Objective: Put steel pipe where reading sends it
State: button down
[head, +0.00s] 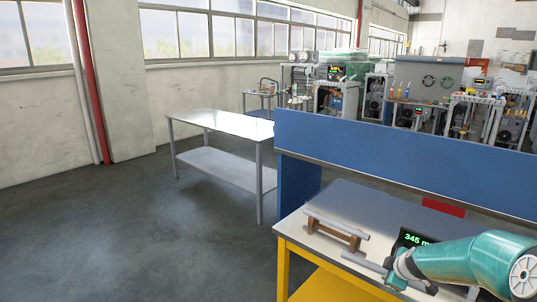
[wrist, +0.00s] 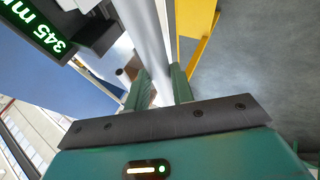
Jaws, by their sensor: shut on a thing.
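My gripper (head: 396,270) is shut on a grey steel pipe (head: 364,262) over the near bench. In the wrist view the held pipe (wrist: 150,38) runs between the two green fingers of my gripper (wrist: 162,88). A dark display (head: 412,237) with green digits stands behind the pipe and reads 345 followed by what looks like mm; my arm partly covers it. The display also shows in the wrist view (wrist: 38,28). Another grey pipe (head: 333,221) lies across a brown wooden cradle (head: 334,234) on the bench. I cannot tell whether the held pipe touches the bench.
The near bench has a grey top (head: 373,207), yellow legs (head: 283,268) and a tall blue panel (head: 400,155) behind it. A red patch (head: 443,207) is at the panel's foot. A bare metal table (head: 225,124) stands to the left. Open floor (head: 130,225) lies left.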

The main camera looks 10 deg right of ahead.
jog(key=a+f, duration=0.5)
jog(key=a, duration=0.5)
jog(key=s+a+f+n, duration=0.1)
jog(key=a+f, duration=0.4)
jog(key=a, duration=0.4)
jog(key=a+f+y, duration=0.1)
jog(key=a+f, duration=0.4)
jog(key=a, duration=0.5)
jog(key=shift+s+a+n, duration=0.3)
jog(key=shift+a, duration=0.05)
